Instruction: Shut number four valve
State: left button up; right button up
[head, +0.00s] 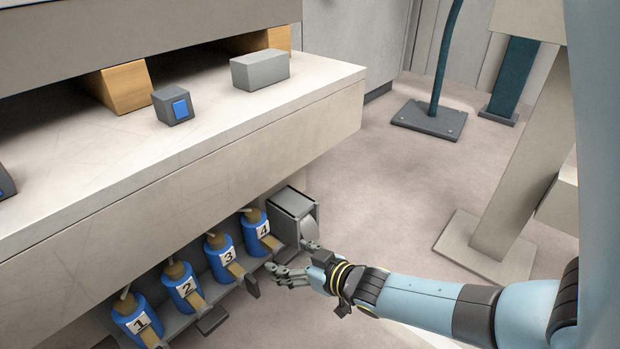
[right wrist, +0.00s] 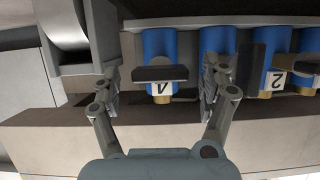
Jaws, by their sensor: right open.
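The number four valve (head: 256,232) is a blue body with a brass stem and a white label "4", at the right end of a row under the bench. In the right wrist view, the same valve (right wrist: 160,48) has a dark handle bar lying crosswise over it, partly covering the label. My right gripper (head: 291,271) is open just in front of this valve. In the right wrist view, its fingers (right wrist: 163,86) stand on either side of the handle bar, with gaps; I see no contact. In the head view the gripper hides part of the handle. My left gripper is out of view.
Valves three (head: 220,257), two (head: 184,287) and one (head: 139,319) stand left of valve four. Valve three's dark handle (head: 252,285) is turned upright, close beside. A grey box (head: 293,204) sits right of valve four. The bench edge (head: 200,170) overhangs the row.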

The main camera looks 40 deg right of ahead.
jog(key=v, duration=1)
jog(key=shift+s, duration=0.15)
